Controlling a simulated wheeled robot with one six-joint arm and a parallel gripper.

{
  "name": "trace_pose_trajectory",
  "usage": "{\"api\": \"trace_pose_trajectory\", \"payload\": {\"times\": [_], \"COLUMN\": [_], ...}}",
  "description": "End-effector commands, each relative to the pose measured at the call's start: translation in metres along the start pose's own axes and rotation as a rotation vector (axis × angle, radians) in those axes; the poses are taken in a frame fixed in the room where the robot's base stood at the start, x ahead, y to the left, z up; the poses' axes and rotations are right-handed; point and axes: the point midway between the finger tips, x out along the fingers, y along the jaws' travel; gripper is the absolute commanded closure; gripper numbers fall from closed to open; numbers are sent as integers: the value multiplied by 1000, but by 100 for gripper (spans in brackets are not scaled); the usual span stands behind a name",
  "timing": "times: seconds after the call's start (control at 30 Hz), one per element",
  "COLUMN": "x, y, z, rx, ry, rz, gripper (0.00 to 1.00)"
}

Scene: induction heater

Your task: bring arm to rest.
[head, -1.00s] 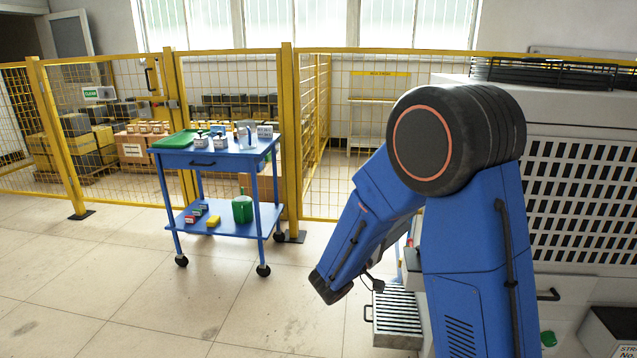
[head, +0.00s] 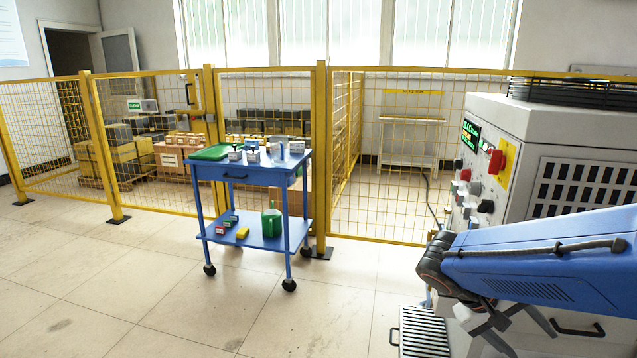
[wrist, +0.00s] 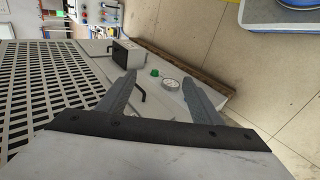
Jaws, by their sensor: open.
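My gripper shows in the wrist view (wrist: 158,88), its two grey fingers spread apart with nothing between them. In the head view, parts of the grey fingers (head: 510,330) show below my blue arm at the lower right, in front of the machine. My blue arm reaches in from the right edge, folded low beside the white heater cabinet (head: 540,135). The cabinet's perforated side panel (wrist: 45,85) fills the left of the wrist view.
A blue trolley (head: 262,175) with boxes and a green tray stands in front of the yellow mesh fence (head: 400,150). A slatted grate (head: 425,332) sits low by the cabinet. A control panel with a red switch (head: 496,162) faces left. The tiled floor at left is clear.

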Motion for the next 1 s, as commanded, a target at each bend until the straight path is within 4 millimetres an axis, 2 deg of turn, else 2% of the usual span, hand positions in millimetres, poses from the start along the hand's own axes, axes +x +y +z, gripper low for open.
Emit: {"api": "trace_pose_trajectory", "payload": {"times": [0.03, 0.2, 0.4, 0.73, 1.0], "x": [-1, -10, -34, -84, -97], "y": [-4, -26, -51, -72, -74], "z": [11, 37, 58, 73, 74], "rx": [2, -14, -18, 8, 17], "ry": [3, 40, 144, 379, 442], "rz": [-64, -282, -519, -796, -845], "gripper": [41, 41, 41, 41, 41]}}
